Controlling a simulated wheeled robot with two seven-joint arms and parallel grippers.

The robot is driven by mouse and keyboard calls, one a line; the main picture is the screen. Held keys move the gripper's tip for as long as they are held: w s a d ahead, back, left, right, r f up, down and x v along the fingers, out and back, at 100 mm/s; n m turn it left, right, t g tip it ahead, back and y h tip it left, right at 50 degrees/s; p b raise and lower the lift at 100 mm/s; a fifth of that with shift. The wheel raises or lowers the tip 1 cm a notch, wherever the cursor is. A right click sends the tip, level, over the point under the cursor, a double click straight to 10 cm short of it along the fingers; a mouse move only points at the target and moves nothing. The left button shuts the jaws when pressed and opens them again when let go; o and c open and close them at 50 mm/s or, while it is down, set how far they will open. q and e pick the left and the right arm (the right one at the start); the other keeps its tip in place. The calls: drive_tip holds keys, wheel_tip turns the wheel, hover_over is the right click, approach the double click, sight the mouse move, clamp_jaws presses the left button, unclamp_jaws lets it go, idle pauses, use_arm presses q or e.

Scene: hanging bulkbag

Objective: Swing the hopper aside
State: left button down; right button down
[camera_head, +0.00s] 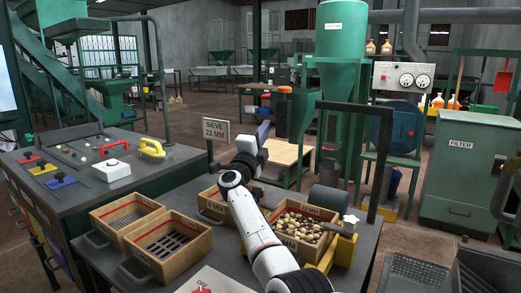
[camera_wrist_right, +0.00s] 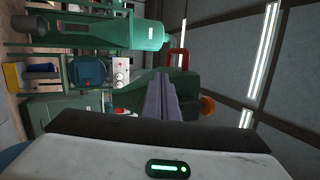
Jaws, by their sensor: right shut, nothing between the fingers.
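A green tapered body that looks like the hopper (camera_head: 300,112) hangs at the centre of the head view, left of a tall green cyclone. An orange knob (camera_head: 285,89) is at its top. In the right wrist view, which is turned sideways, the green hopper (camera_wrist_right: 203,84) shows a red handle (camera_wrist_right: 184,54) and an orange knob (camera_wrist_right: 207,105). My right gripper (camera_head: 263,131) is raised in front of and left of the hopper. Its grey-purple fingers (camera_wrist_right: 165,98) are shut and empty, overlapping the hopper in view. Contact cannot be told. My left gripper is out of view.
A "SIEVE 22 MM" sign (camera_head: 215,131) stands left of the gripper. A green cyclone (camera_head: 342,60) and filter cabinet (camera_head: 465,170) stand right.

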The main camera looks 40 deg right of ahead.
drive_tip(key=w+a+v, duration=0.1)
drive_tip(key=w+v, duration=0.1)
drive_tip(key=v, duration=0.9)
drive_tip(key=shift+a, duration=0.3)
drive_tip(key=shift+f, duration=0.1)
